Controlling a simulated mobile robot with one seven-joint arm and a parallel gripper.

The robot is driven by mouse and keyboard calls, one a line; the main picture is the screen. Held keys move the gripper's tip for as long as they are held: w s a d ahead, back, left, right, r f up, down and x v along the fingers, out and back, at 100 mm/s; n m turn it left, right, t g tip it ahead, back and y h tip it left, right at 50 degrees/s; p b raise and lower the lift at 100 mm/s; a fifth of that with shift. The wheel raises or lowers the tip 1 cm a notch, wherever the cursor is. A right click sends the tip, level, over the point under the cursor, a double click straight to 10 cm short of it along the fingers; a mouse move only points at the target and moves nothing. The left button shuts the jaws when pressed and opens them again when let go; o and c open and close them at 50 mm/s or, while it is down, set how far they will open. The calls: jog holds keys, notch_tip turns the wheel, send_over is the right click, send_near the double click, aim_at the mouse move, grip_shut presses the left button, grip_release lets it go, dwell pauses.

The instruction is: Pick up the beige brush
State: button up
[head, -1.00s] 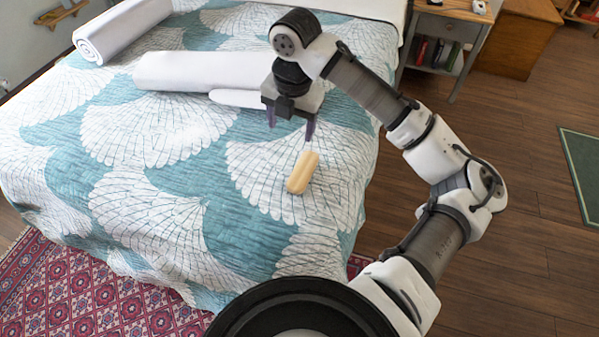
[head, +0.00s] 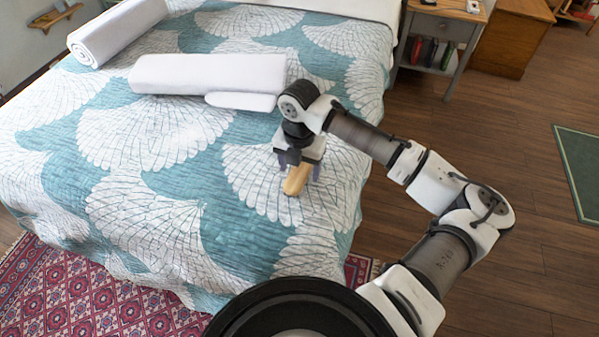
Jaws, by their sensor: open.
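The beige brush (head: 296,180) lies on the bed's teal and white quilt, near the right side of the bed. Its near end shows; its far end is hidden under my gripper. My gripper (head: 299,177) points down over the brush and is open. One finger shows on each side of the brush. I cannot tell whether the fingers touch it.
The bed (head: 160,225) fills the middle and left. A long white pillow (head: 205,73), a flat white item (head: 240,101) and a white roll (head: 118,30) lie farther back. A grey nightstand (head: 438,30) stands beyond the bed's right side. The quilt around the brush is clear.

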aim_at(300, 170)
jog(key=shift+f, duration=0.75)
jog(key=c, duration=1.1)
jog(key=shift+r, duration=0.1)
notch_tip(300, 170, up, 20)
